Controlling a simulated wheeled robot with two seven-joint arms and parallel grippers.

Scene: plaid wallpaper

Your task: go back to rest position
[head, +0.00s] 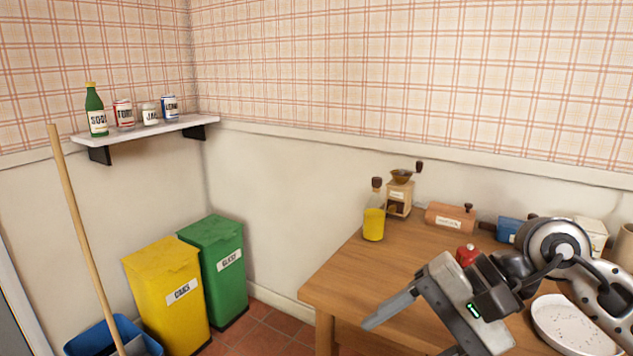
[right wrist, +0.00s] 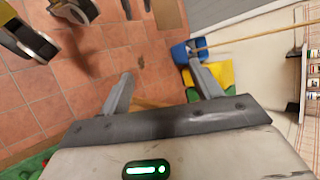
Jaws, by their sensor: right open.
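My right gripper (head: 408,338) reaches in from the right in the head view, over the front part of the wooden table (head: 345,275). Its fingers point down and to the left. In the right wrist view the gripper (right wrist: 161,68) has its two fingers well apart with nothing between them, and tiled floor shows beyond.
A yellow-filled bottle (head: 374,224), coffee grinder (head: 399,199), red item (head: 467,254) and white plate (head: 573,325) are on the table. A yellow bin (head: 165,290), green bin (head: 215,262), blue bucket (head: 92,341) and broom (head: 80,225) stand left. A shelf (head: 143,134) holds several containers.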

